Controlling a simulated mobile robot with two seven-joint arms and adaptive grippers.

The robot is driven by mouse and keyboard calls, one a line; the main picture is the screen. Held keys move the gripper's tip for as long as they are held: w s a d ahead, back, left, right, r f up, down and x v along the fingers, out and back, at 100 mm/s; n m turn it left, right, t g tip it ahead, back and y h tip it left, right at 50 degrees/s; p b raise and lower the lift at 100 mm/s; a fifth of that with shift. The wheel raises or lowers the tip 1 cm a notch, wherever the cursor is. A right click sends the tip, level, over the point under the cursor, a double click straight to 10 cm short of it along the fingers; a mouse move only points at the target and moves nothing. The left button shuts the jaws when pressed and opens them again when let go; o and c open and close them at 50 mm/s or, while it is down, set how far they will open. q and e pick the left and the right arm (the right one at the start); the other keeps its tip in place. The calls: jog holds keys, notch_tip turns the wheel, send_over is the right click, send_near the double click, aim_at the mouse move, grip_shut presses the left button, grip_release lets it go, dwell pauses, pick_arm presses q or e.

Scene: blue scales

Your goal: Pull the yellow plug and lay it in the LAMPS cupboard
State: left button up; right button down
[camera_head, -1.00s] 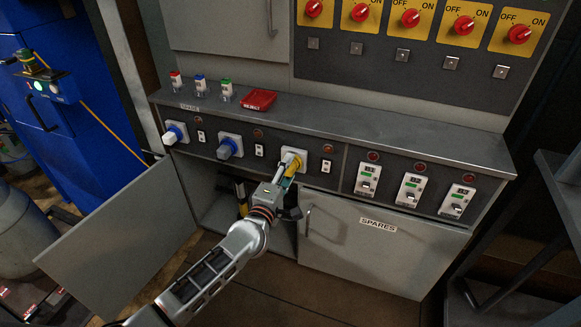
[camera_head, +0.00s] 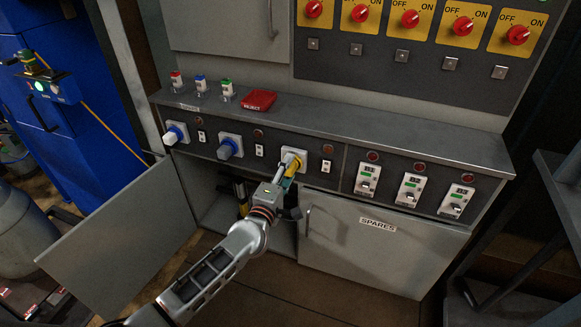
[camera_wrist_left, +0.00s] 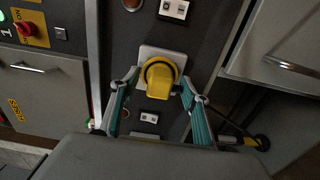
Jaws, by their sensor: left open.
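The yellow plug (camera_head: 291,168) sits in the rightmost of three sockets on the dark panel, and it also shows in the left wrist view (camera_wrist_left: 159,80). My left gripper (camera_head: 285,176) is open at the plug. In the left wrist view its two teal fingers (camera_wrist_left: 155,92) stand on either side of the plug, apparently with gaps. The cupboard (camera_head: 218,205) below the sockets stands open, its door swung to the left; no LAMPS label is readable. My arm hides part of the opening. My right gripper is not in view.
The closed SPARES cupboard (camera_head: 380,240) is at right. A red box (camera_head: 259,101) lies on the ledge. The open door (camera_head: 120,240) stands left of my arm.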

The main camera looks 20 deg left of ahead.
pick_arm(q)
jog(key=shift+r, duration=0.1)
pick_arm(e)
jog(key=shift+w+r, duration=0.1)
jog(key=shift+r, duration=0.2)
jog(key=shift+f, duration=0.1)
